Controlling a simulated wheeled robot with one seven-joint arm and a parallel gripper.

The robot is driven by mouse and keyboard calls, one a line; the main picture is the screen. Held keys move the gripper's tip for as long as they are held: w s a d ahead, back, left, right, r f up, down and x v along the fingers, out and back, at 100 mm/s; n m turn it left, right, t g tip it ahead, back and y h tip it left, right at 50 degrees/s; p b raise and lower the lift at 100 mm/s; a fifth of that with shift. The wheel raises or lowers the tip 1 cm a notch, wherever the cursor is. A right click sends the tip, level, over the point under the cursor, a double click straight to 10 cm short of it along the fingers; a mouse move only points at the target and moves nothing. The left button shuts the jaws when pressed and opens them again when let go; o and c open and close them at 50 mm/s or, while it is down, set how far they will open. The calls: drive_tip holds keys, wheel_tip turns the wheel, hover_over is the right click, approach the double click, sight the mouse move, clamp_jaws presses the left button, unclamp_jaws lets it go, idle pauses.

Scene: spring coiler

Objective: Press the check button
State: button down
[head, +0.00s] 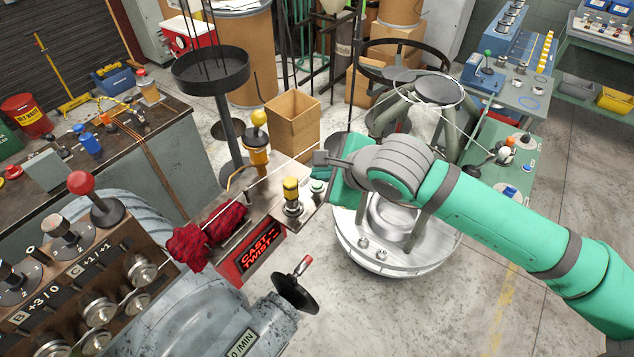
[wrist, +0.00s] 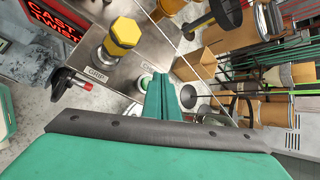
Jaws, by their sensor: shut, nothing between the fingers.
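A small green button with a pale collar (head: 317,186) sits at the right end of the metal panel (head: 270,208), beside a yellow knob (head: 291,188). I take it for the check button, but I cannot read its label. In the wrist view the button (wrist: 144,83) shows as a pale rim, mostly hidden behind my fingers. My gripper (head: 322,158) is shut and empty, close to the button in the head view. In the wrist view its green fingers (wrist: 160,84) are together over the panel's end. I cannot tell whether they touch the button.
The yellow knob (wrist: 124,36) has a GRIP label in the wrist view. A lit CAST TWIST display (head: 257,250), a red cloth (head: 207,234) and a black handwheel (head: 296,291) are near the panel. A thin wire runs above it. A round metal stand (head: 398,262) stands right.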

drive_tip(key=shift+f, duration=0.2)
drive_tip(key=shift+f, duration=0.25)
drive_tip(key=shift+f, duration=0.35)
idle(1.2)
drive_tip(key=shift+r, duration=0.15)
drive_tip(key=shift+w+r, duration=0.1)
drive_tip(key=shift+r, duration=0.3)
drive_tip(key=shift+d+r, duration=0.15)
drive_tip(key=shift+r, duration=0.1)
drive_tip(key=shift+a, duration=0.25)
drive_tip(key=shift+r, duration=0.15)
drive_tip(key=shift+d+r, duration=0.1)
drive_tip(key=shift+r, duration=2.25)
